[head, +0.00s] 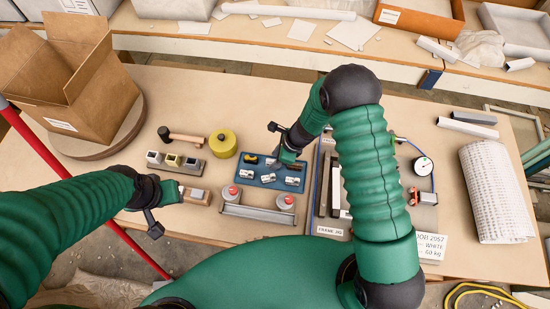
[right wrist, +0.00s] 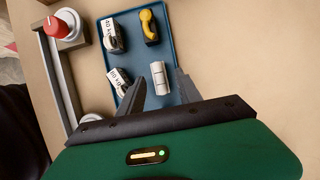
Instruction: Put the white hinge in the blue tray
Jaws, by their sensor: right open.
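The blue tray (head: 249,173) lies flat on the bench, with several small fittings in it. It also fills the middle of the right wrist view (right wrist: 134,62). A pale, whitish cylindrical hinge (right wrist: 159,76) lies in the tray, and looks like the white hinge. My right gripper (right wrist: 161,88) is open, with one finger on each side of this hinge. In the head view the right gripper (head: 286,158) is over the tray's back edge and partly hides its contents. My left gripper (head: 172,190) is by a small wooden block (head: 195,196); its jaws are unclear.
Two grey fittings with white labels (right wrist: 112,35) and a yellow one (right wrist: 149,25) share the tray. A metal rail with red-knobbed posts (head: 258,212) stands in front. A mallet (head: 180,135), yellow tape roll (head: 222,143) and cardboard box (head: 65,85) are left. A gauge (head: 423,165) is right.

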